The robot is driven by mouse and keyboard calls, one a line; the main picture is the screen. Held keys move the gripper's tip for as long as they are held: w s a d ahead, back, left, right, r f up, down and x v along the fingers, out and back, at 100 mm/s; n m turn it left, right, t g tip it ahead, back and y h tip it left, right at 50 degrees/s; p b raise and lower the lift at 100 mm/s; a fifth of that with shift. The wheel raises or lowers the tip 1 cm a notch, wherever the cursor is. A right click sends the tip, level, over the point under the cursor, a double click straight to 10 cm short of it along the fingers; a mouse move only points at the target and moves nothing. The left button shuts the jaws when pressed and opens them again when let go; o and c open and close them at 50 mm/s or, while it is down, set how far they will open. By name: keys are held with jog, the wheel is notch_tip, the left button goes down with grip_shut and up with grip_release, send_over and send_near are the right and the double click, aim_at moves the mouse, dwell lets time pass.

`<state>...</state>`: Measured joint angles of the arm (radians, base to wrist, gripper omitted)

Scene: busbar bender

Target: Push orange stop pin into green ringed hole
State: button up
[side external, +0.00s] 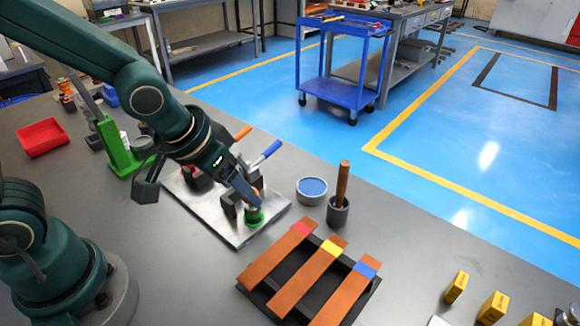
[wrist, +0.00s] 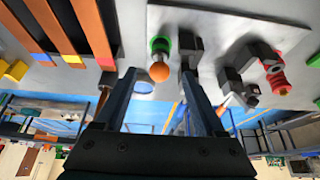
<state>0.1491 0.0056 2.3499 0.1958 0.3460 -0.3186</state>
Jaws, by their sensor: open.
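The orange stop pin shows its round orange knob (wrist: 159,72) in the wrist view, in line with the green ring (wrist: 160,44). The pin seems to stand in the green ringed hole; how deep it sits I cannot tell. In the side view the green ring (side external: 254,217) is near the front corner of the silver bender plate (side external: 243,236), with a bit of orange just above it, partly hidden by my gripper. My gripper (wrist: 159,76) is open, its two fingers apart on either side of the knob in the wrist view. I see no clear contact.
A red-ringed part (wrist: 277,74) is there too. Copper bars (side external: 313,280) lie on a black rack in front.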

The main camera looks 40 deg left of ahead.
jog(key=shift+v, duration=0.95)
notch_tip(320, 180, up, 6)
jog(key=s+a+n+t, duration=0.1)
jog(key=s+a+t, duration=0.1)
jog(key=s+m+g, duration=0.1)
jog(key=s, duration=0.6)
jog(key=shift+a+f+g, duration=0.2)
jog(key=shift+g, duration=0.1)
